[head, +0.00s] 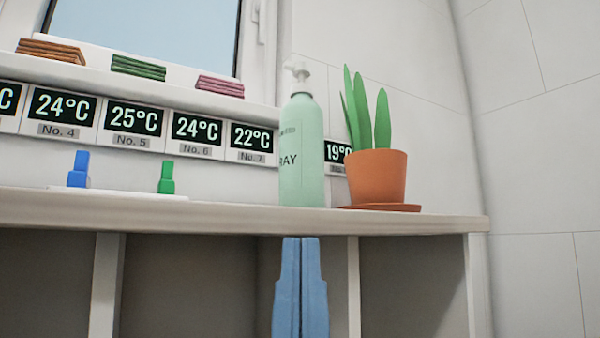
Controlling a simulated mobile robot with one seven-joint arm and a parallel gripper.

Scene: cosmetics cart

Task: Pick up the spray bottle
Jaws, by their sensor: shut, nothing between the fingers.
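The spray bottle (302,150) is pale green with a white nozzle and the letters "RAY" showing on its label. It stands upright on the shelf top (240,219), close to the front edge. My gripper (301,242) shows in blue at the bottom centre, its two fingers side by side and pointing up. It is shut and empty. In the picture its tips lie just below the shelf's edge, straight under the bottle, and apart from it. The distance in depth between gripper and bottle cannot be told.
A potted plant (376,178) on a saucer stands close right of the bottle. A blue item (79,170) and a green item (166,178) stand to the left. Temperature displays (134,120) line the wall behind. Open compartments (190,285) lie below the shelf top.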

